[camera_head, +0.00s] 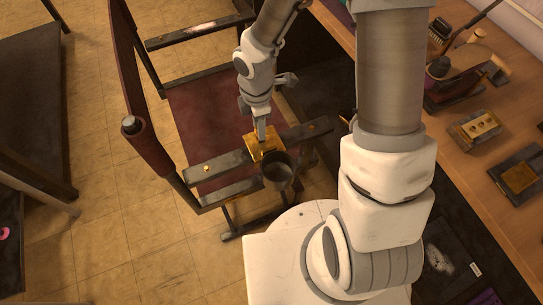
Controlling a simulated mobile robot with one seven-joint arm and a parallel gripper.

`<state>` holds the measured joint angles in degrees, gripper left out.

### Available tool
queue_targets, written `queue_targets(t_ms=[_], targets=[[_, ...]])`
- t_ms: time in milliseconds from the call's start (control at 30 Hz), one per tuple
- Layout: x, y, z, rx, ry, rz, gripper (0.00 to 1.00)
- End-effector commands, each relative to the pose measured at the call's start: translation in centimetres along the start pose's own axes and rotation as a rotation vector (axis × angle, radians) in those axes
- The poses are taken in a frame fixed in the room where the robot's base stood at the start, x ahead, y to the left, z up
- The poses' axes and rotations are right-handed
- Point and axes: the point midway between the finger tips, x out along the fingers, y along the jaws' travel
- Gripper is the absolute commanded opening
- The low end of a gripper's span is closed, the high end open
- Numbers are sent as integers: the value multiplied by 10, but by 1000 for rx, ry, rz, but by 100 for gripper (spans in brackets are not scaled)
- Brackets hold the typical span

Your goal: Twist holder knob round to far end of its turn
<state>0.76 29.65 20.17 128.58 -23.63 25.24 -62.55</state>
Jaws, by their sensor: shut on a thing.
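A brass-coloured plate (264,148) sits on a dark bar at the front of a chair, and I take it as part of the holder. My gripper (262,137) points down onto this plate, its fingers shut on the holder knob. The knob itself is hidden by the fingers and too small to make out, so its angle cannot be told. A dark round cup (277,170) is beside the plate, just below and right of my gripper.
The chair has a dark red seat (200,105) and dark arms around my gripper. My white and grey arm crosses the right. A wooden bench (465,180) at the right bears small brass and dark items. Tiled floor (130,240) is open at the lower left.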

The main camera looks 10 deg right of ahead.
Motion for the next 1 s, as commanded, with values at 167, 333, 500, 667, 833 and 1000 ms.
queue_targets(t_ms=[167,333,500,667,833,1000], targets=[[2,1,-1,166,0,2,0],[0,1,-1,270,1,2,0],[1,1,-1,332,1,3,0],[2,1,-1,478,1,3,0],[1,1,0,583,1,2,0],[1,1,-1,634,1,2,0]])
